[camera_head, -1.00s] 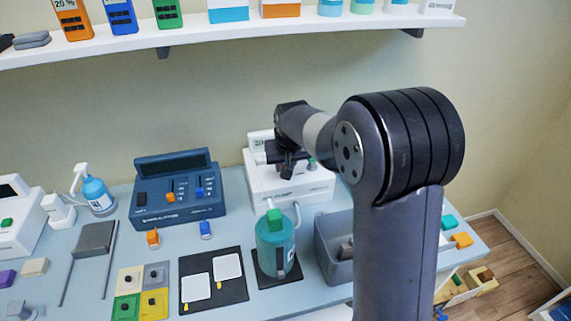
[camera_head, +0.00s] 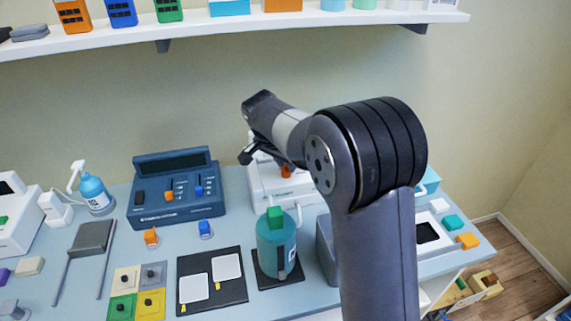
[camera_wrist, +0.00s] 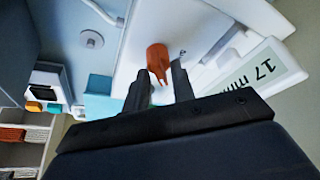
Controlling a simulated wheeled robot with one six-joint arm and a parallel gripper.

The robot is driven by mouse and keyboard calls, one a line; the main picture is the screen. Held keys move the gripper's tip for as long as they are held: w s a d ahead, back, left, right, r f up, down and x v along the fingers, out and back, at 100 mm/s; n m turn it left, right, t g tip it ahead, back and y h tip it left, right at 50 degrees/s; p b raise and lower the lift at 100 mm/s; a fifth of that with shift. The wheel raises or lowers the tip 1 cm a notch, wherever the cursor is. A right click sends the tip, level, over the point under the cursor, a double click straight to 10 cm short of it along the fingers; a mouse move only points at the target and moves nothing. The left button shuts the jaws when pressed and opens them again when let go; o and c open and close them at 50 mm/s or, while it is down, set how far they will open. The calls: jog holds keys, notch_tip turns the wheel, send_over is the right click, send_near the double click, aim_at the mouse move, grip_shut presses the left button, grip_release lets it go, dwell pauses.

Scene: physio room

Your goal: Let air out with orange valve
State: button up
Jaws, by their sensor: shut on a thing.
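The white device (camera_head: 262,183) stands at the back of the table, and its screen (camera_wrist: 262,70) reads "17 mm" in the wrist view. The orange valve (camera_wrist: 157,58) sits on its white face, and it also shows in the head view (camera_head: 286,172). My gripper (camera_wrist: 159,74) is at the orange valve, with a dark finger on each side and the jaws shut on it. My arm hides much of the device in the head view. A bit of green shows between the fingers.
A teal bottle (camera_head: 271,251) with a green top stands in front of the device. A dark blue console (camera_head: 153,210) is to the left. A grey bin (camera_head: 326,252) is partly behind my arm. A shelf (camera_head: 200,32) runs above.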

jog(key=m+g, duration=0.1)
jog(key=m, duration=0.1)
jog(key=m+h, duration=0.1)
jog(key=m, duration=0.2)
jog(key=shift+w+a+m+g+p, duration=0.1)
jog(key=shift+w+m+g+p, duration=0.05)
jog(key=shift+m+g+p, duration=0.2)
dwell(0.5)
jog(key=o, duration=0.6)
jog(key=shift+o, duration=0.2)
jog(key=v, duration=1.1)
jog(key=shift+a, duration=0.15)
jog(key=shift+w+f, duration=0.15)
